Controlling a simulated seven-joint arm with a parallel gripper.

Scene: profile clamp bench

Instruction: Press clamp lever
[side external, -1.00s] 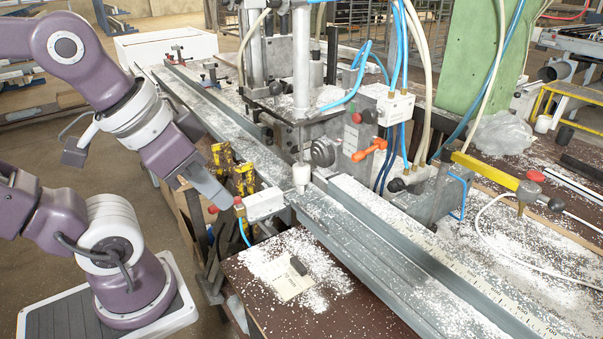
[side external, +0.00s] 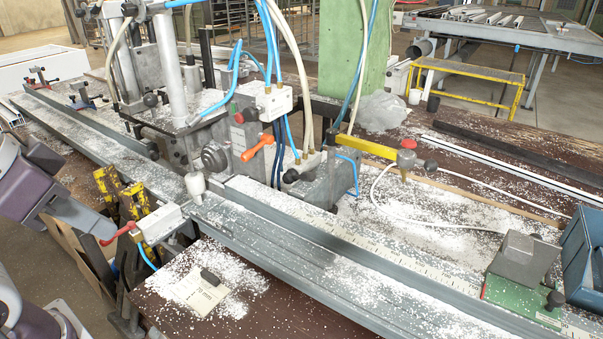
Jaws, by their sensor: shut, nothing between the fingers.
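A red lever (side external: 120,232) sticks out to the left from a white clamp block (side external: 162,223) beside the grey rail, in the lower left. My gripper (side external: 108,230) comes in from the left edge. Its narrow grey end is shut and empty. The tip is right at the red lever, overlapping it in the picture; I cannot tell whether they touch. The lever slopes down towards its free left end. An orange lever (side external: 260,146) sits on the machine in the middle, well apart from my gripper.
The long grey rail (side external: 300,262) runs diagonally across the bench, dusted with white chips. Yellow clamps (side external: 120,197) stand just behind my gripper. A blue hose hangs below the white block. A red knob (side external: 407,150) on a yellow bar and a grey block (side external: 522,258) are further right.

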